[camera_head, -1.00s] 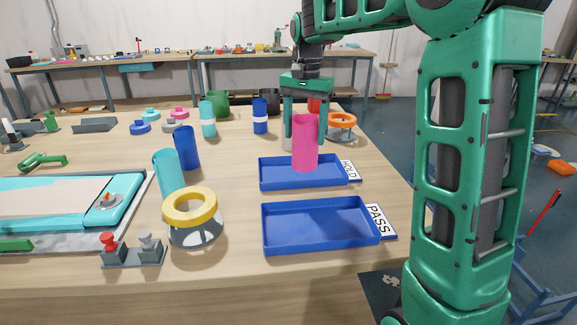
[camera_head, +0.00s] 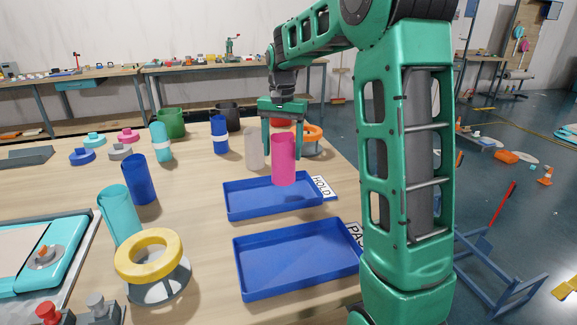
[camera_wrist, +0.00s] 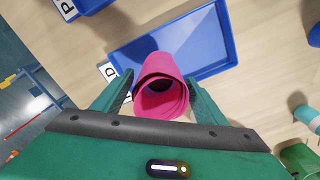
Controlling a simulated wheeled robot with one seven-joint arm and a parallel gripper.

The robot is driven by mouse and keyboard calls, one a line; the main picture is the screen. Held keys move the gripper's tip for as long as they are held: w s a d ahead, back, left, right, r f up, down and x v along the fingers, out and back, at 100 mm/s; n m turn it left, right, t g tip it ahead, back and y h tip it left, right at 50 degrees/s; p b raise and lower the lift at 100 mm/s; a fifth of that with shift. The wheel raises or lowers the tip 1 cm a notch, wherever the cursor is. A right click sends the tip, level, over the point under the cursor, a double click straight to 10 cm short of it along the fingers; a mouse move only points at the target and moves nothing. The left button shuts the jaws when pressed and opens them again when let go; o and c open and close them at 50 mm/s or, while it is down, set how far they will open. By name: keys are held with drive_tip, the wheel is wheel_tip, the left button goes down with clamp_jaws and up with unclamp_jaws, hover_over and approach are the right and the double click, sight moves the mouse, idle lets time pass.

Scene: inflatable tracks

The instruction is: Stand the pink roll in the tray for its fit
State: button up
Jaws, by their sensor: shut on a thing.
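The pink roll (camera_head: 284,165) is a hollow upright tube. My gripper (camera_head: 284,148) is shut on it, one finger on each side. The roll's lower end overlaps the right half of the blue tray labelled HOLD (camera_head: 258,208); I cannot tell whether it touches the tray floor. In the wrist view the pink roll (camera_wrist: 160,85) is between the fingers of my gripper (camera_wrist: 160,98), open end toward the camera, with the blue HOLD tray (camera_wrist: 205,65) beyond it. A second blue tray labelled PASS (camera_head: 295,288) stands nearer and is empty.
A pale cylinder (camera_head: 254,148) and an orange ring (camera_head: 312,140) stand close behind my gripper. Blue (camera_head: 140,180) and teal (camera_head: 120,215) rolls and a yellow-topped ring gauge (camera_head: 153,258) stand left of the trays. The table's right edge is near the HOLD tray.

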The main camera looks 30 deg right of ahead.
sight(292, 163)
drive_tip(key=d+f, duration=0.2)
drive_tip(key=d, duration=0.1)
drive_tip(key=shift+d+f, duration=0.1)
drive_tip(key=shift+d, duration=0.1)
drive_tip(key=shift+f, duration=1.95)
drive_tip(key=o, duration=1.3)
drive_tip(key=shift+f, duration=0.1)
drive_tip(key=shift+o, duration=0.2)
